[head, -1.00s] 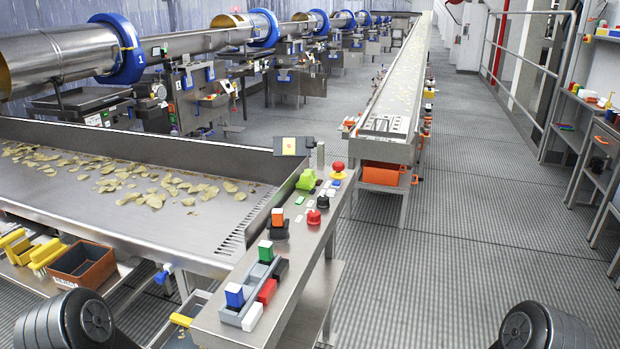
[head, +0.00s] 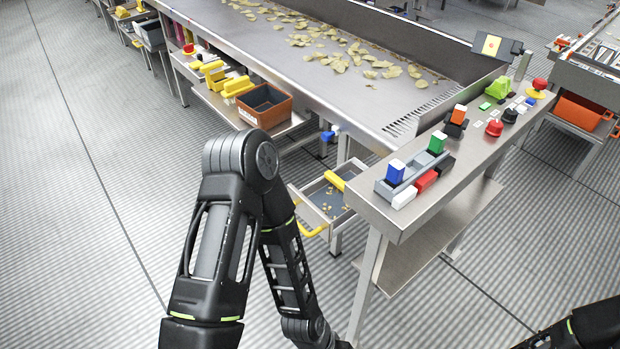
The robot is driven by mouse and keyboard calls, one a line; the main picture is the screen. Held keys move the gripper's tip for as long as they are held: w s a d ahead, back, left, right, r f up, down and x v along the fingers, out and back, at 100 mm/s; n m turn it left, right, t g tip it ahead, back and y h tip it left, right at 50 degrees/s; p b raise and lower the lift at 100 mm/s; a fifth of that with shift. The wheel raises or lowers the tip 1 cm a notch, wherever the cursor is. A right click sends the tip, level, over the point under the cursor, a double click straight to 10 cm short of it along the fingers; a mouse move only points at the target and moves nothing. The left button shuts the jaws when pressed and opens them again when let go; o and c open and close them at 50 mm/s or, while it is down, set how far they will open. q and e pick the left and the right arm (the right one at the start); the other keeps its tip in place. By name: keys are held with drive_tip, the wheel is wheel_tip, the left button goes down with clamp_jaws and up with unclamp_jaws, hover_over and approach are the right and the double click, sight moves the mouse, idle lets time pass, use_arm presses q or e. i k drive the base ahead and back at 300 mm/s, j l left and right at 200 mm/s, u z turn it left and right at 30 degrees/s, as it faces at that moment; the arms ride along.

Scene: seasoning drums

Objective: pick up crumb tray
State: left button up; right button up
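The crumb tray (head: 352,219) looks like the shallow metal drawer under the near end of the conveyor table, with yellowish crumbs on its dark floor. It has a yellow handle (head: 312,231) at its front, and a yellow bar (head: 334,180) lies at its far side. My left arm is bent in front of the tray, to its left in the picture, and runs down out of the bottom edge. Its gripper is out of frame. My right arm shows only at the bottom right corner, and its gripper is also out of frame.
The conveyor table (head: 262,40) carries scattered chips. A brown bin (head: 264,121) and yellow brushes (head: 238,86) sit on the shelf below it. A narrow steel bench (head: 400,215) with coloured blocks and buttons stands right of the tray. The floor at left is clear.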

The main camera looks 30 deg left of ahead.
sight(327, 194)
drive_tip(key=u, duration=0.95)
drive_tip(key=z, duration=1.6)
drive_tip(key=k+j, duration=0.2)
drive_tip(key=j, duration=0.15)
drive_tip(key=k+j, duration=0.2)
drive_tip(key=j, duration=0.1)
